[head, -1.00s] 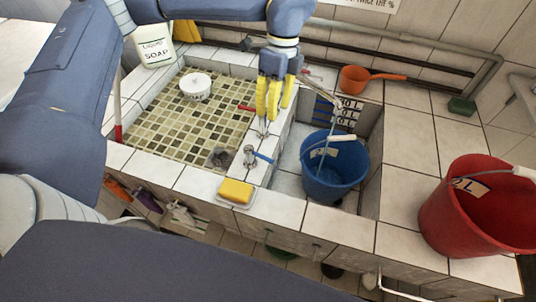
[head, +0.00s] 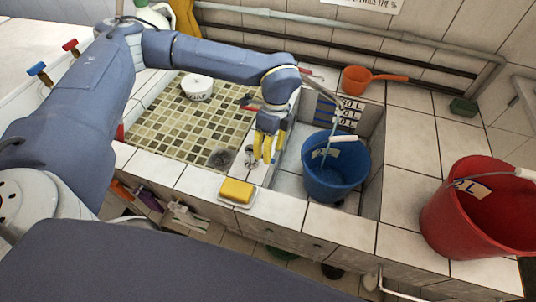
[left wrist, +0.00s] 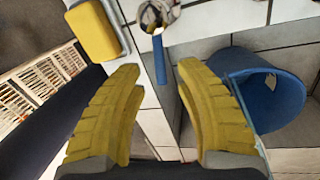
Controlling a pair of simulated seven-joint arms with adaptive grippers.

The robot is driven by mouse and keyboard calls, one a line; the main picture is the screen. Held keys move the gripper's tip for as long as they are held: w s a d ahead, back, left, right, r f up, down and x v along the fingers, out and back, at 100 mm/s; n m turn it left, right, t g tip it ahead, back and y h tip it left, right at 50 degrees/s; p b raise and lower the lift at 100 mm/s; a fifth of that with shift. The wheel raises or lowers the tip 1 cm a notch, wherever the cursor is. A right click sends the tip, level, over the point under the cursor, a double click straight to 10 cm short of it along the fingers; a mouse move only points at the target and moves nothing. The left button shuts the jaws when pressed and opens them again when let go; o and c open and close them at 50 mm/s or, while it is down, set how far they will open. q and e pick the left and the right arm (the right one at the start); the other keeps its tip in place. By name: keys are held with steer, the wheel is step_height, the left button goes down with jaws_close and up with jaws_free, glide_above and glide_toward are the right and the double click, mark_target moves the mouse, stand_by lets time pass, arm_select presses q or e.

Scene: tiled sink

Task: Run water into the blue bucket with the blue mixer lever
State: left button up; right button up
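The blue bucket (head: 335,180) stands upright in the right basin, with a white-gripped handle; its rim also shows in the left wrist view (left wrist: 275,100). The blue mixer lever (left wrist: 159,60) sticks out from a metal fitting (left wrist: 158,14) on the ledge between the basins. In the head view the lever is hidden behind my fingers. My left gripper (head: 262,157) points down over the ledge, left of the bucket. Its yellow fingers are apart and empty, with the lever ahead of the gap in the left wrist view (left wrist: 158,85). My right gripper is not in view.
A yellow sponge (head: 236,191) lies on the front ledge. A red bucket (head: 480,215) stands at right, and an orange dipper (head: 358,79) behind the basin. A white pot (head: 196,87) sits in the tiled left basin. Another red lever (head: 245,102) lies behind my gripper.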

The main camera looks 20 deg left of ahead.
arm_select(q)
steer(key=shift+s+f, duration=0.2)
steer(key=shift+f, duration=0.95)
jaws_close()
